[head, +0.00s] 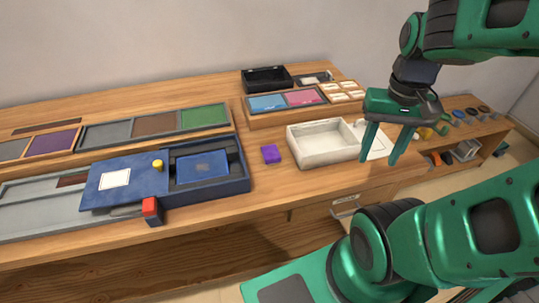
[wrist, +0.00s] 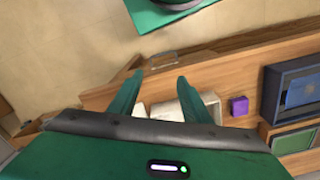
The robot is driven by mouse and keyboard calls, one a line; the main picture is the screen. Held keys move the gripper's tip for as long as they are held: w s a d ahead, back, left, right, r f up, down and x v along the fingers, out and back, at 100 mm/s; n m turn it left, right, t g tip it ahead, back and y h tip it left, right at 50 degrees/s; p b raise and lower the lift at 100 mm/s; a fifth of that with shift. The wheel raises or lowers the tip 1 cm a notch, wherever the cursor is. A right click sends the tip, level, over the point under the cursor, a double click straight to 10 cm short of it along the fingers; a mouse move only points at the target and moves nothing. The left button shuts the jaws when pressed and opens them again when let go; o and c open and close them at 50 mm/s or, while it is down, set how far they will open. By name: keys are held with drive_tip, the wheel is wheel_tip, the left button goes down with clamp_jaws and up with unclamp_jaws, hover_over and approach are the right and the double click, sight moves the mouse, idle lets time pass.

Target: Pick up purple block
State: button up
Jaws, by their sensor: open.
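The purple block (head: 270,154) sits on the wooden bench top, between the blue box and the white tray. It also shows in the wrist view (wrist: 239,105), to the right of my gripper. My gripper (head: 378,160) is open and empty. It hangs in front of the white tray's right side, well to the right of the block and apart from it. In the wrist view its two fingers (wrist: 158,88) point away from the camera, with the white tray partly hidden behind them.
A white tray (head: 325,160) stands just right of the block. A blue box (head: 245,182) with a sliding lid and yellow knob is to its left. Coloured panels (head: 287,112) lie behind. Bare wood surrounds the block.

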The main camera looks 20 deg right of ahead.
drive_tip(key=o, duration=0.5)
drive_tip(key=shift+w+a+r+n, duration=0.15)
drive_tip(key=shift+r+n, duration=0.4)
drive_tip(key=shift+n, duration=0.25)
drive_tip(key=shift+c, duration=0.2)
drive_tip(key=n, duration=2.1)
hover_over(271, 151)
wheel_tip(271, 151, down, 3)
drive_tip(key=shift+f, duration=5.15)
